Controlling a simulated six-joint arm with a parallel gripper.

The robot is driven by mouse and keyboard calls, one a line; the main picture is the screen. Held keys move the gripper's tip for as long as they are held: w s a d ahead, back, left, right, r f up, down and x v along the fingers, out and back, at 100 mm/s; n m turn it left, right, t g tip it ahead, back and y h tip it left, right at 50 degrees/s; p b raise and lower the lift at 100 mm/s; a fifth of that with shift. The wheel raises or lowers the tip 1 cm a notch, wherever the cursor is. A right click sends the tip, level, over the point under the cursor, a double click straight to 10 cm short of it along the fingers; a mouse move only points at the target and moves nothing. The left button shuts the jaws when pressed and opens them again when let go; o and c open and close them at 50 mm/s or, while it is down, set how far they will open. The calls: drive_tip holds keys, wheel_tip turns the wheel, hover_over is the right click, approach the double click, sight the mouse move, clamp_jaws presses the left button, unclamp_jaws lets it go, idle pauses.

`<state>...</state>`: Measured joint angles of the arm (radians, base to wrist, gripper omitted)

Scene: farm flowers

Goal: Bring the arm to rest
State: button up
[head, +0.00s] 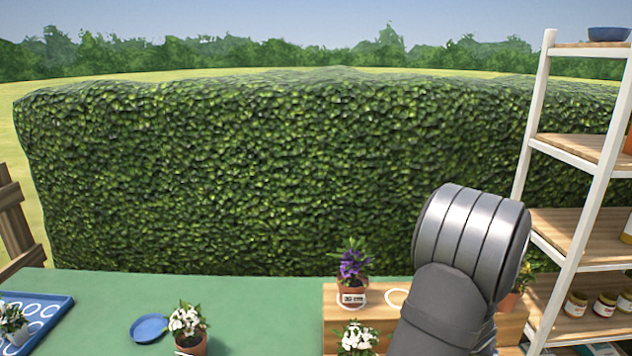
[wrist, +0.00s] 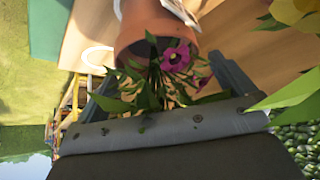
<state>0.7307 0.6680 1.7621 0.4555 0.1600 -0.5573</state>
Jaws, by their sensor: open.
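My arm (head: 460,265) rises at the lower right of the head view, in front of the wooden step stand; my gripper is hidden there. In the wrist view my gripper (wrist: 162,72) is open, with a grey finger on each side of a plant with a magenta flower (wrist: 176,56). The plant's terracotta pot (wrist: 146,24) shows at the top of that view, on a wooden surface. I see a gap beside the pot; whether a finger touches the leaves I cannot tell.
A purple-flowered pot (head: 352,275) and a white-flowered pot (head: 356,338) stand on the wooden step stand (head: 338,313). A white shelf (head: 566,150) with jars rises close at right. A blue saucer (head: 149,327), another white-flowered pot (head: 188,325) and a blue tray (head: 55,308) are at left.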

drive_tip(key=s+d+r, duration=0.4)
drive_tip(key=s+r, duration=0.4)
drive_tip(key=s, duration=0.3)
wheel_tip(320, 180, up, 11)
drive_tip(key=w, duration=0.2)
drive_tip(key=shift+a, duration=0.35)
